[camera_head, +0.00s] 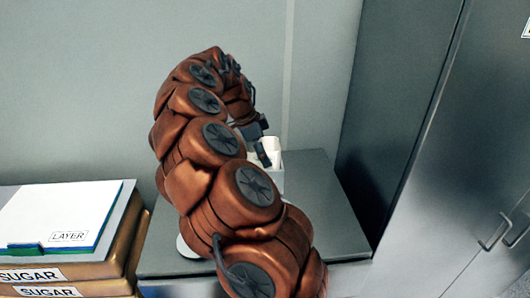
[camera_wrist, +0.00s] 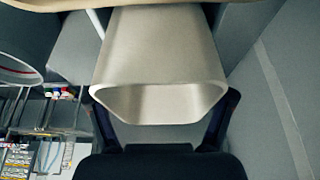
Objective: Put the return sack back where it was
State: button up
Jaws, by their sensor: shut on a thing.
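My gripper (camera_wrist: 160,112) is shut on a pale, open-mouthed, tapered thing (camera_wrist: 158,48), with one dark finger on each side of it. A white, box-like shape (camera_head: 270,170) shows beside the dark gripper end (camera_head: 263,152) in the head view, over the grey counter (camera_head: 318,200), and looks like the same thing. I cannot tell whether it is the return sack; no label on it shows. My arm hides much of it in the head view, and I cannot tell whether it touches the counter.
Brown sacks labelled SUGAR (camera_head: 85,272) are stacked at the left, with a white LAYER sheet or box (camera_head: 62,215) on top. A tall grey metal cabinet (camera_head: 450,150) stands at the right. The counter's right part is bare. Racks with small coloured items (camera_wrist: 58,92) show in the wrist view.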

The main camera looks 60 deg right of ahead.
jog(key=shift+f, duration=0.1)
jog(key=o, duration=1.2)
jog(key=shift+c, duration=0.2)
jog(key=b+v, duration=0.1)
jog(key=v, duration=1.1)
jog(key=shift+b, duration=0.4)
